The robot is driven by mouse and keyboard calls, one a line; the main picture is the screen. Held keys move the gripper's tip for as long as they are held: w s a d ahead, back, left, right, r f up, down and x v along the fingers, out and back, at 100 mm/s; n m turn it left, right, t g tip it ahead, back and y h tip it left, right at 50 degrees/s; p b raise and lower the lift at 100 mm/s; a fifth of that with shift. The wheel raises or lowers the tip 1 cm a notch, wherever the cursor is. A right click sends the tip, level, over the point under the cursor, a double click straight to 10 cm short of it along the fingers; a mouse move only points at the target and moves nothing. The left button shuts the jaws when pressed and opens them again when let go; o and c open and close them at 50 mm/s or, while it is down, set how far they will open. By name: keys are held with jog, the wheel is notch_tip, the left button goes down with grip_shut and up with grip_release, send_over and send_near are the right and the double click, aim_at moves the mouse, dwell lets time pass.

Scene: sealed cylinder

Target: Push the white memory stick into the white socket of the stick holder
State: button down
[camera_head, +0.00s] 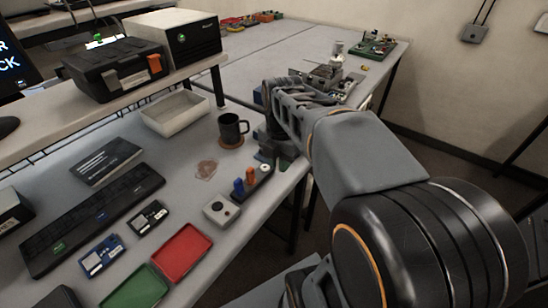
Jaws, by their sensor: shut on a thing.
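The stick holder (257,186) is a dark strip near the table's right edge. A blue stick (239,187) and an orange stick (250,176) stand upright in it. A small white piece (265,167) shows at its far end; I cannot tell whether it is the white memory stick or the white socket. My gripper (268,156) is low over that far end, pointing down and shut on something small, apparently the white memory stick. The grip itself is mostly hidden by the gripper and too small to make out.
A white box with a round button (221,209) is in front of the holder. Red (182,252) and green (136,288) trays lie nearer. A cream bin (174,116) stands behind.

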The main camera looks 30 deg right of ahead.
jog(key=shift+s+a+r, duration=0.1)
jog(key=shift+s+r, duration=0.2)
jog(key=shift+s, duration=0.4)
jog(key=w+r+p, duration=0.1)
jog(key=p, duration=1)
send_near(265, 167)
jog(key=shift+s+a+f, duration=0.2)
jog(key=shift+s+f, duration=0.05)
jog(key=shift+s, duration=0.25)
jog(key=shift+w+d+r, duration=0.1)
jog(key=shift+w+d, duration=0.05)
jog(key=shift+w, duration=0.35)
jog(key=shift+f, duration=0.2)
jog(key=shift+f+b, duration=1.95)
jog(key=shift+f, duration=0.75)
